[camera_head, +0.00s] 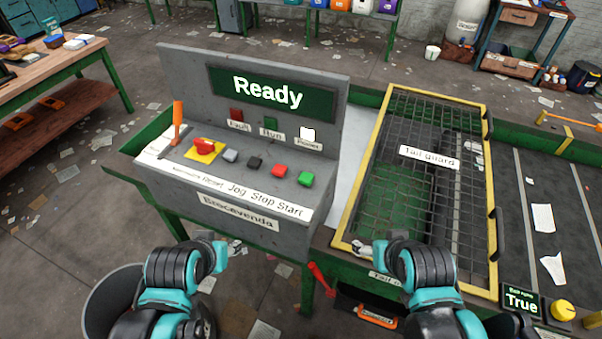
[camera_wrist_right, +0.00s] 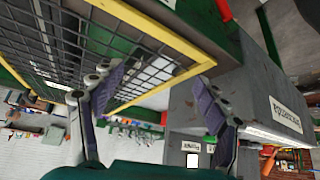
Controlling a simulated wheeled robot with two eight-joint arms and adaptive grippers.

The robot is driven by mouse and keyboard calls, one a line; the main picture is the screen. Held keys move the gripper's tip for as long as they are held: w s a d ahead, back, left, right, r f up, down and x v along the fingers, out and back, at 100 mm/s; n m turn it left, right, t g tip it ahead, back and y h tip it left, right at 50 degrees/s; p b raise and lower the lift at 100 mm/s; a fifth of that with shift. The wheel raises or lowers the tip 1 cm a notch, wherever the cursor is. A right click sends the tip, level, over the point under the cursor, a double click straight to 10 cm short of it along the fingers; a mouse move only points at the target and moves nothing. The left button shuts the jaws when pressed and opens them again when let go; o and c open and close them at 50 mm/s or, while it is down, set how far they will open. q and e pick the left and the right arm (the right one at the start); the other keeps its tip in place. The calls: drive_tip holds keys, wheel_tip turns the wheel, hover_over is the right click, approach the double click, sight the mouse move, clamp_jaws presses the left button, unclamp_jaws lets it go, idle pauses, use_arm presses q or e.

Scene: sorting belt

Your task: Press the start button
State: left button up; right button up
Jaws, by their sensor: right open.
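The green start button (camera_head: 305,178) is at the right end of the button row on the grey control console (camera_head: 270,235), above the word Start. A red stop button (camera_head: 279,170) is just left of it. My right gripper (camera_head: 362,248) is right of the console, near the lower left corner of the tail guard, apart from the button. The right wrist view shows its two fingers (camera_wrist_right: 160,88) spread and empty, with the console side (camera_wrist_right: 225,90) beyond. My left gripper (camera_head: 236,248) is in front of the console, below the buttons; its finger opening is too small to judge.
The yellow-framed mesh tail guard (camera_head: 484,190) covers the belt right of the console. An orange-handled lever (camera_head: 178,122) and a red switch on a yellow plate (camera_head: 205,150) are left of the buttons. The console screen (camera_head: 267,92) reads Ready. Space above the buttons is clear.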

drive_tip(key=shift+c, duration=0.4)
clamp_jaws()
idle(1.3)
